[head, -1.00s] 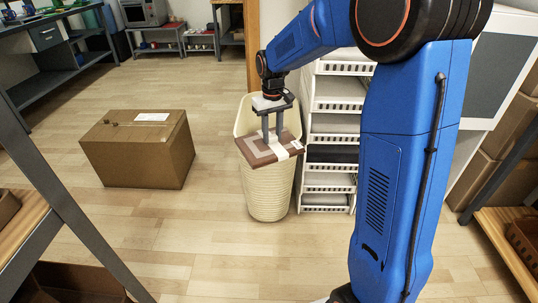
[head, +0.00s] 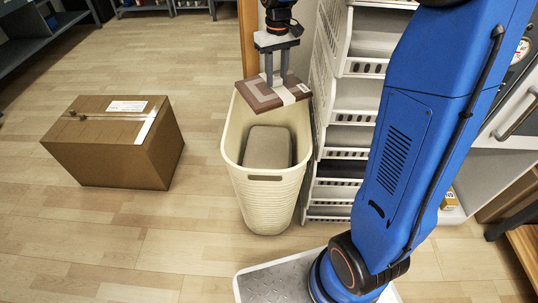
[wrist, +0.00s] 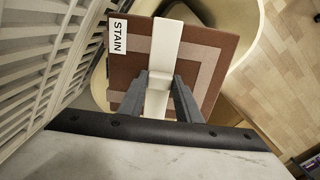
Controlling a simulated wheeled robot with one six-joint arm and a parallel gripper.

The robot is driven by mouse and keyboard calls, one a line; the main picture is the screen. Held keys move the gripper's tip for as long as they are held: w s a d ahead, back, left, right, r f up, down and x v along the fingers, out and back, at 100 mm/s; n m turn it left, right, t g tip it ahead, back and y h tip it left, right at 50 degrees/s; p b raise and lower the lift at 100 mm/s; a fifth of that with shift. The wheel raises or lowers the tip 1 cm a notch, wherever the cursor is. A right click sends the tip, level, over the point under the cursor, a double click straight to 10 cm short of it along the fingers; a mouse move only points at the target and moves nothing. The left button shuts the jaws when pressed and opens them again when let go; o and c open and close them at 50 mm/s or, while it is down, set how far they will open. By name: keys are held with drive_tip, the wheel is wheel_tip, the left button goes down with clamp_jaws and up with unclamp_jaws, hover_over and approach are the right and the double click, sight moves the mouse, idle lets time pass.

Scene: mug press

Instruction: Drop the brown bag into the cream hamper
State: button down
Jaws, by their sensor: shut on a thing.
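The brown bag (head: 258,98) is a flat brown packet with a lighter square border and a white band. My gripper (head: 277,83) is shut on it at the band and holds it above the back part of the cream hamper (head: 267,205). The hamper is a tall, open-topped ribbed bin standing on the floor. In the wrist view the bag (wrist: 207,75) hangs between my fingers (wrist: 160,84), with a "STAIN" label at one corner. The hamper's rim shows behind the bag.
A grey-brown block (head: 268,147) lies inside the hamper. A white rack of trays (head: 345,122) stands close on the hamper's right. A cardboard box (head: 115,142) sits on the floor to the left, with clear floor between it and the hamper.

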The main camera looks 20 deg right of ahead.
sight(276, 88)
drive_tip(key=shift+w+d, duration=0.15)
drive_tip(key=shift+w, duration=0.25)
drive_tip(key=shift+f, duration=2.9)
drive_tip(key=c, duration=1.2)
unclamp_jaws()
wheel_tip(276, 88, up, 17)
drive_tip(key=shift+r, duration=0.2)
drive_tip(key=shift+s, duration=0.15)
